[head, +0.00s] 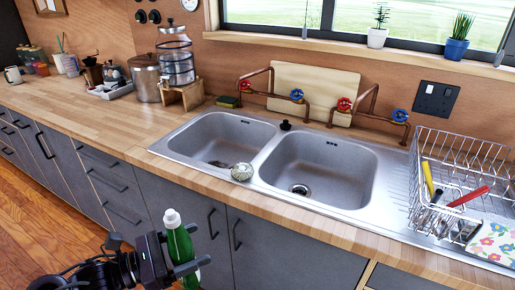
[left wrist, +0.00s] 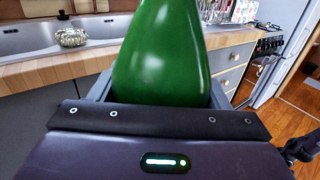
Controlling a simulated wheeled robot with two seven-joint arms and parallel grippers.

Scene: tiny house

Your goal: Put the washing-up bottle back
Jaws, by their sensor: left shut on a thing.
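The washing-up bottle (head: 180,243) is green with a white cap and stands upright in the head view's lower left. My left gripper (head: 176,255) is shut on it, in front of the grey cupboard doors and below the worktop edge. In the left wrist view the green bottle (left wrist: 160,55) fills the middle, between the jaws; its top is out of frame. The double steel sink (head: 315,170) is set in the wooden worktop beyond the gripper. My right gripper is not seen in the head view; a dark part at the wrist view's right edge is unclear.
A round patterned scrubber-like item (head: 242,172) sits on the sink's front rim. A wire dish rack (head: 460,165) with utensils stands on the right. Copper taps (head: 345,105) rise behind the sink. The worktop (head: 100,115) left of the sink is largely clear.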

